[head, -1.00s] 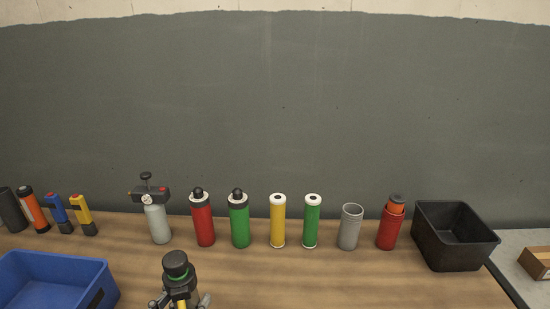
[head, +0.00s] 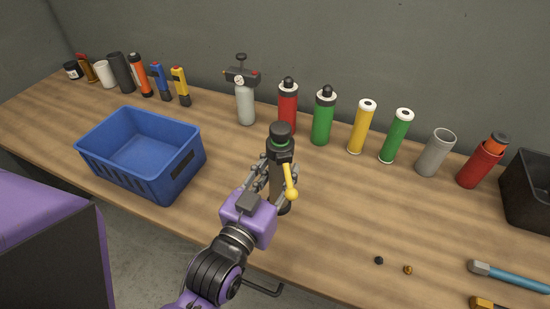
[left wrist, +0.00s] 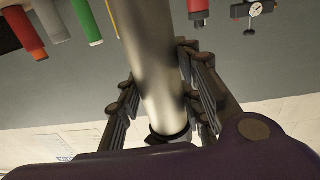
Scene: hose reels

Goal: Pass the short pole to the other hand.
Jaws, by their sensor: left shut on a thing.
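The short pole (head: 278,190) is a dark grey upright cylinder with a black cap, a green ring near its top and a yellow ball-ended lever on its side. My left gripper (head: 266,178) is shut around it, just above the front part of the wooden bench. In the left wrist view the pole (left wrist: 158,65) shows as a smooth metallic tube between the two fingers, with a black part at its lower end. I cannot tell whether its foot touches the bench. My right gripper is not in view.
A blue crate (head: 97,158) stands at left on the wooden bench (head: 335,220). Behind the pole is a row of upright bottles and tubes, including a red bottle (head: 288,110) and green bottle (head: 322,120). A black bin (head: 530,195) is at right. The bench right of the pole is mostly clear.

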